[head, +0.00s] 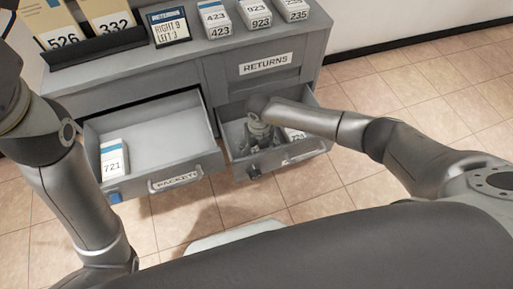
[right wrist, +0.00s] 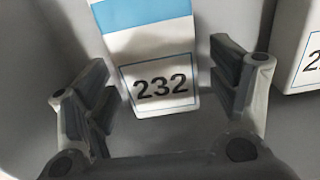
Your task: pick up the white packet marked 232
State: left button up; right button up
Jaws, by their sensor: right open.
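The white packet marked 232 (right wrist: 158,45) stands in the right drawer (head: 312,152), with a blue band above its black number. In the right wrist view it lies between the two fingers of my right gripper (right wrist: 160,78). The fingers are spread, one on each side, with gaps to the packet. In the head view my right gripper (head: 257,138) reaches down inside the right drawer and hides the packet. My left arm comes in from the left, but its gripper is out of view.
Another white packet (right wrist: 306,52) is right of the 232 packet, its number cut off. The open left drawer (head: 160,135), labelled PACKETS, holds a packet marked 721 (head: 112,160). Several marked packets and a sign (head: 167,27) stand on the cabinet top. Drawer walls enclose my right gripper.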

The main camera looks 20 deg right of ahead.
jog(key=c, duration=1.1)
jog(key=shift+c, duration=0.4)
